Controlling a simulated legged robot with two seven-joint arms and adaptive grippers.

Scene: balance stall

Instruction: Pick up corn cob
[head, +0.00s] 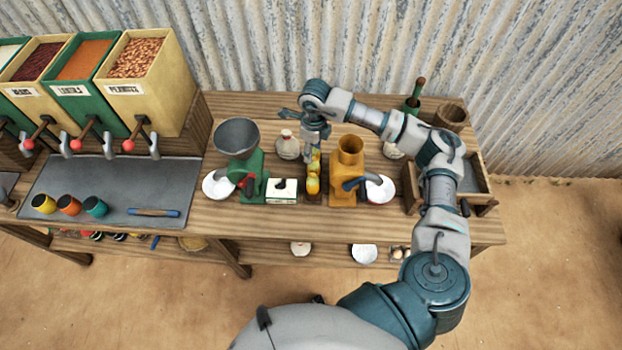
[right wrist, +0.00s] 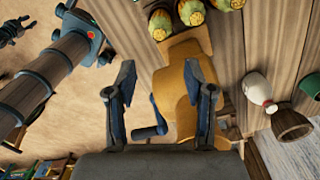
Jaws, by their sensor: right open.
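Yellow corn cobs (head: 313,184) sit close together in a narrow brown holder between the white box and the orange mill. In the right wrist view their round yellow ends with green husk, such as one cob (right wrist: 160,26), show along the top edge. My right gripper (head: 316,142) is over the back part of this row in the head view and hides some of it. In the right wrist view the right gripper (right wrist: 160,78) has its fingers spread apart with nothing held between them. The cobs lie beyond the fingertips. My left gripper does not show in the head view.
The orange mill (head: 347,180) stands just right of the cobs, with a white bowl (head: 381,190) beside it. A green mill (head: 247,165) and a white box (head: 283,190) stand left. A pale jar (head: 287,147) stands behind. A wooden tray (head: 477,176) is at the right.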

